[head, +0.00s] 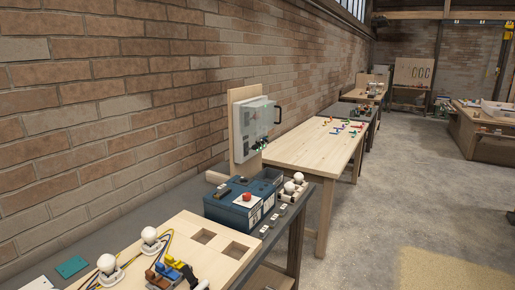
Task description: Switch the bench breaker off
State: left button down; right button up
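A light grey electrical box (256,122) is mounted on an upright wooden board (236,148) at the bench's back, against the brick wall side. A blue box (228,209) with a red button (247,197) stands in front of the board. Neither of my grippers is in view.
A wooden panel (215,262) with square cut-outs, white bulbs (150,235), wires and coloured levers (172,262) lies on the near bench. A pale wooden table (300,148) with small coloured pieces stands beyond. The concrete floor (390,200) to the right is open.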

aim_at(255, 146)
jog(key=i+l+u, duration=0.25)
jog(key=i+l, duration=1.6)
